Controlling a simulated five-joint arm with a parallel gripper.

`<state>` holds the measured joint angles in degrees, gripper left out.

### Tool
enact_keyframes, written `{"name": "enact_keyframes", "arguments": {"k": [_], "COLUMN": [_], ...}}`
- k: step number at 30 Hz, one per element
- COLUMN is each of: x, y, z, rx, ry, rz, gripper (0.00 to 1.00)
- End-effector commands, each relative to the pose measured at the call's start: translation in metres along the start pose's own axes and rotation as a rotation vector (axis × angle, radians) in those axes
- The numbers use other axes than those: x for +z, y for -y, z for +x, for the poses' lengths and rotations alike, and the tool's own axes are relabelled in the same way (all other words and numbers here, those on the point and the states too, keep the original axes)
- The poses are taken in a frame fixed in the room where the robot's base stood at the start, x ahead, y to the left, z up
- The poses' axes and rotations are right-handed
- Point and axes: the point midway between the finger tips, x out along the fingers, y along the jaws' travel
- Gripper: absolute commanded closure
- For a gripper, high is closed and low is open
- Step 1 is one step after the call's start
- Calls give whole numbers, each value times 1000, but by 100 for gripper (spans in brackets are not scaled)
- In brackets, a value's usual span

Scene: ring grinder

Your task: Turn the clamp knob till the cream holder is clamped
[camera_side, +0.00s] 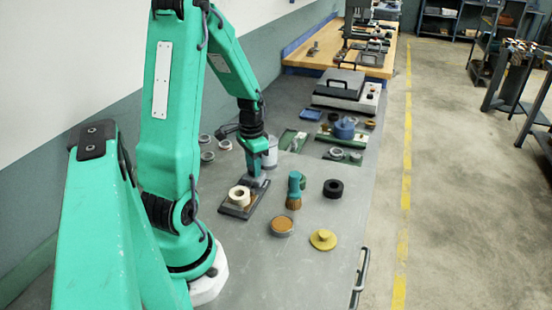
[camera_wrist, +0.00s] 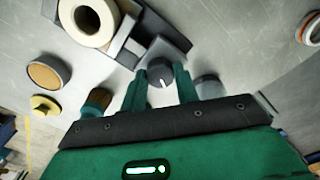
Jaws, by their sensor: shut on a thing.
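The cream holder (camera_side: 240,195), a thick ring with a hole, sits on a dark base (camera_side: 236,212) at the middle of the bench. In the wrist view the cream holder (camera_wrist: 70,14) is at the top left, beside the grey clamp parts (camera_wrist: 129,42). The clamp knob (camera_wrist: 160,75) is dark with a white mark and stands between my fingers. My gripper (camera_wrist: 160,88) is shut on the knob. In the side view my gripper (camera_side: 257,181) points down just behind the cream holder, and the knob is hard to make out. Whether the clamp touches the holder is unclear.
A teal-handled brush (camera_side: 294,190), a black ring (camera_side: 333,188), a tin with brown content (camera_side: 282,224) and a yellow disc (camera_side: 323,239) stand right of and in front of the base. A pale cup (camera_side: 271,152) is close behind my gripper. Several small rings lie left of it.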

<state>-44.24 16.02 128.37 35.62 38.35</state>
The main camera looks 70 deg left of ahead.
Motion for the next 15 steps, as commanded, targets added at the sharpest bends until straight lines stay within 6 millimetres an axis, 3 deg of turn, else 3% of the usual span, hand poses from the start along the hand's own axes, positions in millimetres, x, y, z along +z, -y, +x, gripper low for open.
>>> {"name": "enact_keyframes", "arguments": {"k": [15], "x": [0], "y": [0], "z": [-1], "rx": [0], "ry": [0], "rz": [491], "gripper": [92]}}
